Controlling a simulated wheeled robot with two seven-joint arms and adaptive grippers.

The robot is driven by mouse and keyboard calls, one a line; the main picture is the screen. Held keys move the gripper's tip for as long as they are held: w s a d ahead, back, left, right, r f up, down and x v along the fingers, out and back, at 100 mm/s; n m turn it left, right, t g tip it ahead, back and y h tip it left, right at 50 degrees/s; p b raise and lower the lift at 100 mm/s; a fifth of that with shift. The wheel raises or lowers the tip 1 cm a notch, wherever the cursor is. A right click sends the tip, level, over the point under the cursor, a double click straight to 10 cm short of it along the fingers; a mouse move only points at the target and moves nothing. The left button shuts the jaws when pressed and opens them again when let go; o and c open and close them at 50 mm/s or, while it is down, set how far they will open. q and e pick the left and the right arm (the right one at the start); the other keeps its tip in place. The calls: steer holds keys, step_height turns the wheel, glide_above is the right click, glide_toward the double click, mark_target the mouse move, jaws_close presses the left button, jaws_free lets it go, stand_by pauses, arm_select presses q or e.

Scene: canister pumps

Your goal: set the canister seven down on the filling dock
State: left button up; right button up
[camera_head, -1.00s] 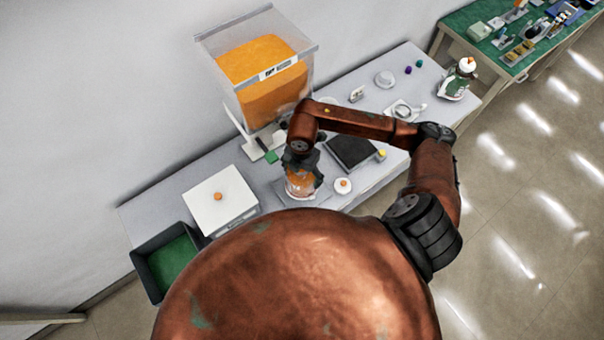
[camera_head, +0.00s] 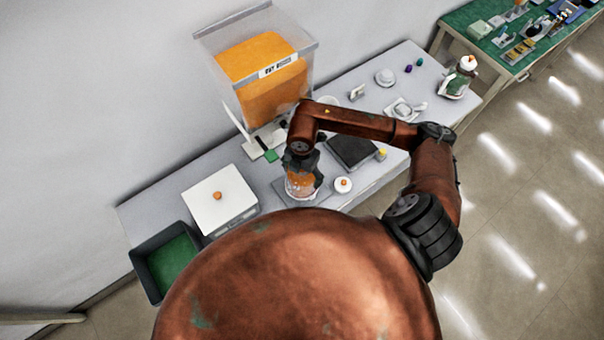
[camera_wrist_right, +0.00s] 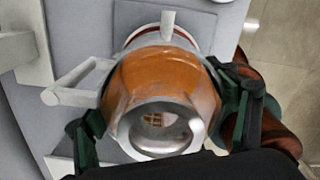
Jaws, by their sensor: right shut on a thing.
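The canister (camera_wrist_right: 165,82) has an orange-filled body, a pale round rim and a white handle on its left in the wrist view. It also shows in the head view (camera_head: 299,186), upright on or just above a flat grey plate (camera_head: 322,196), which looks like the filling dock. I cannot tell whether it touches the plate. My right gripper (camera_head: 303,167) is shut around the canister, with one finger on each side in the wrist view (camera_wrist_right: 168,112). Any number on the canister is not readable. My left gripper is out of view.
A large clear hopper of orange material (camera_head: 262,75) stands behind. A white box (camera_head: 218,203) and a dark bin with green floor (camera_head: 170,262) are at the left. A small white jar (camera_head: 343,185) and a black pad (camera_head: 351,151) sit close on the right.

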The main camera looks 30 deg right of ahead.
steer(key=shift+f+b, duration=0.55)
steer(key=shift+f, duration=0.3)
steer(key=o, duration=1.9)
steer(key=shift+o, duration=0.2)
steer(key=shift+r, duration=0.1)
step_height(320, 180, up, 12)
steer(key=shift+f, duration=0.1)
